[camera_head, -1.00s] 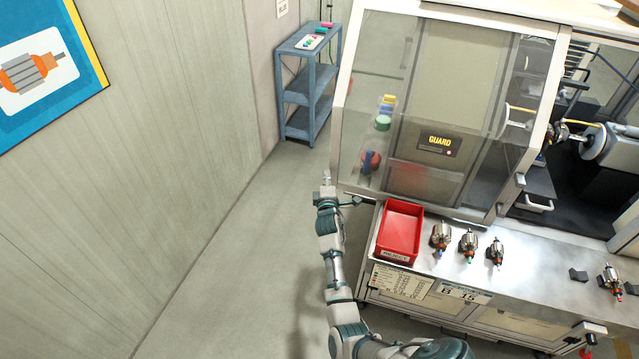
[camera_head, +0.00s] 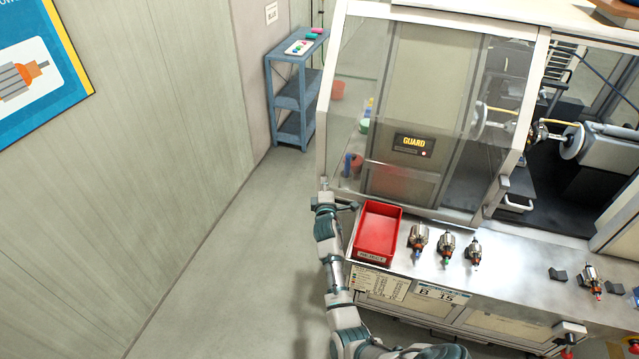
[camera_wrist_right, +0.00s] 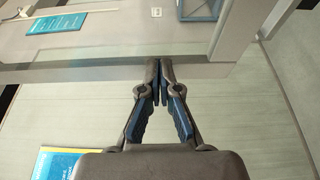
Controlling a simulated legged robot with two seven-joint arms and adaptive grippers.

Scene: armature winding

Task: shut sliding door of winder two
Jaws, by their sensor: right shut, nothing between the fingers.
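The sliding door (camera_head: 427,55) is a clear panel in a pale frame with a GUARD label. It covers the left part of the winder; to its right the front is open onto the winding machinery (camera_head: 540,130). A handle (camera_head: 502,184) sits at the door's right edge. My right gripper (camera_head: 323,185) is shut and empty at the lower left end of the door frame. In the right wrist view its closed fingertips (camera_wrist_right: 160,70) overlap a pale frame bar (camera_wrist_right: 100,72); I cannot tell whether they touch it. My left gripper is out of view.
A red tray (camera_head: 362,246) and several armatures (camera_head: 446,246) stand on the metal ledge (camera_head: 515,262) before the door. A blue shelf (camera_head: 290,105) stands behind at left. The floor (camera_head: 225,270) left of my arm is clear.

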